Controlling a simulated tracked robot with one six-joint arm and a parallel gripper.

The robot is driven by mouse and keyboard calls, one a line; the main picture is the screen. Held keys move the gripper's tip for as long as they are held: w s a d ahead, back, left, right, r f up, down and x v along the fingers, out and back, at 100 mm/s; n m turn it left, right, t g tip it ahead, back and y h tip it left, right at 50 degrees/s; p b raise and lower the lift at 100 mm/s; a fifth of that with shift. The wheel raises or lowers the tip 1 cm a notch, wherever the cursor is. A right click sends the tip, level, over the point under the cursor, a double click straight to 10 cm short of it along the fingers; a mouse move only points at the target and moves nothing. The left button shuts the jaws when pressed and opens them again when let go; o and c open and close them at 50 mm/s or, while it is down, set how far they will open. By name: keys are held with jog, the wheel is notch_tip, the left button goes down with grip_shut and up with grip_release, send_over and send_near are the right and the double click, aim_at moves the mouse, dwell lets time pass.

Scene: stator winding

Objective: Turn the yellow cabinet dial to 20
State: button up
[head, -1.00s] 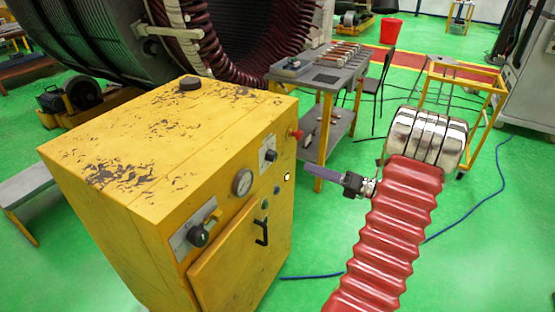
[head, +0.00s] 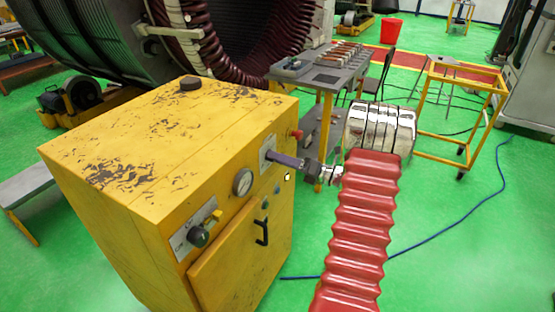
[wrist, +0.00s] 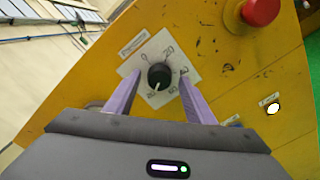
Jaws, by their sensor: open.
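The black dial knob (wrist: 159,77) sits on a white plate (wrist: 150,52) on the yellow cabinet front (wrist: 100,85). The plate bears 0 at upper left, 20 at upper right and 80 at lower left, with other marks on the right. The knob's white line points down, slightly left, toward the 80. My gripper (wrist: 158,73) is open, its purple fingers on either side of the knob. I cannot tell whether they touch it. In the head view my gripper (head: 272,156) reaches the cabinet's upper right front and hides most of the dial.
A red push button (wrist: 261,11) sticks out to the right of the dial, and a white button (wrist: 272,108) is below it. In the head view, a gauge (head: 242,182), a lower knob (head: 199,237) and a door handle (head: 262,232) are on the cabinet. A grey workbench (head: 325,75) stands behind.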

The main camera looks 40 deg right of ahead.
jog(key=shift+w+a, duration=0.2)
jog(key=shift+w, duration=0.25)
jog(key=c, duration=1.1)
jog(key=shift+o, duration=0.2)
